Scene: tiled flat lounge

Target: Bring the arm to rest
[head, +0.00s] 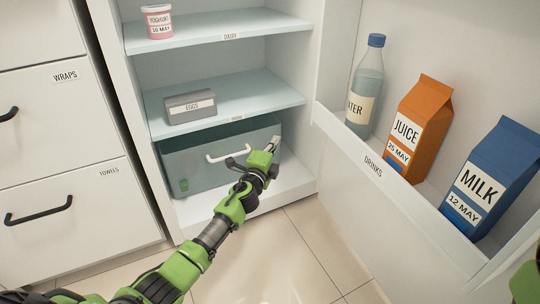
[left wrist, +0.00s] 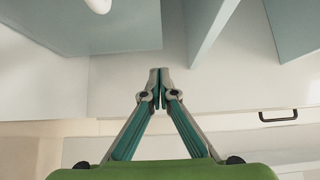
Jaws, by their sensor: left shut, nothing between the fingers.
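My left arm (head: 222,225) reaches from the bottom left of the head view into the low part of an open fridge. My left gripper (head: 275,145) is shut and empty, at the right front of a grey-green drawer (head: 185,167) with a white handle (head: 229,153). In the left wrist view its fingertips (left wrist: 159,72) meet, with nothing between them. I cannot tell from the head view whether the gripper touches the drawer. A green part at the right edge of the head view may be of my right arm; no right gripper shows.
A yoghurt pot (head: 158,22) stands on the upper shelf, an egg box (head: 190,106) on the lower. The open door (head: 375,185) at right holds a water bottle (head: 366,85), juice carton (head: 418,125) and milk carton (head: 490,180). Cabinet handles (head: 40,211) protrude at left. Tiled floor (head: 300,250) is clear.

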